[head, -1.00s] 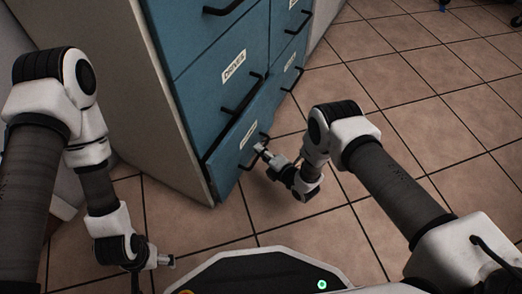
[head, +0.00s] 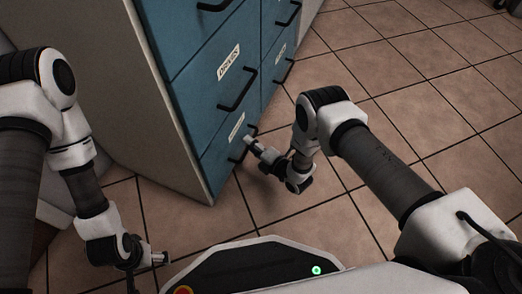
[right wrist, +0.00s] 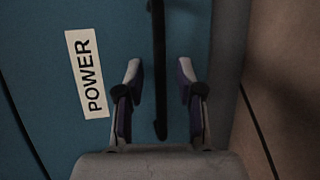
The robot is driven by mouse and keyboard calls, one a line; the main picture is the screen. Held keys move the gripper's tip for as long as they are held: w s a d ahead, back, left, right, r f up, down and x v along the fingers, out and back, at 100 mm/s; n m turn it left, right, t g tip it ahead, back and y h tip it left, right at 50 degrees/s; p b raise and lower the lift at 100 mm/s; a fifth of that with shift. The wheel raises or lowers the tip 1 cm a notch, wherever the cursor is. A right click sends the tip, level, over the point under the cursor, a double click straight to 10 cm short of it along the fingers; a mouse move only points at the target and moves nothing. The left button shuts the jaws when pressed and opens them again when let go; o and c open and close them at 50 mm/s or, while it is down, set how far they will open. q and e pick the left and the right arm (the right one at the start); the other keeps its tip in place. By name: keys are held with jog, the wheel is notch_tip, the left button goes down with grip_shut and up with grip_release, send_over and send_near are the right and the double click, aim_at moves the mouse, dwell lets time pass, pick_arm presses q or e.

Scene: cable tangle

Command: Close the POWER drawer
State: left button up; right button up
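The POWER drawer (right wrist: 40,60) is a blue front with a white POWER label (right wrist: 87,73) in the right wrist view. In the head view it is the lowest front (head: 217,160) of the near column and looks flush with the cabinet, with no clear gap. Its dark bar handle (right wrist: 158,45) runs between the spread fingers of my right gripper (right wrist: 159,75). In the head view my right gripper (head: 250,143) is at that handle; contact is not clear. My left gripper (head: 160,258) is low at the left, away from the cabinet; its fingers are too small to judge.
The drawer above (head: 205,95) and the far column's drawers (head: 276,50) look shut, with dark bar handles. The cabinet's pale side (head: 120,100) faces my left arm. Tiled floor (head: 400,110) is clear to the right.

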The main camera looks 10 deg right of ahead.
jog(key=v, duration=1)
jog(key=shift+s, duration=0.2)
jog(key=shift+d+r, duration=0.1)
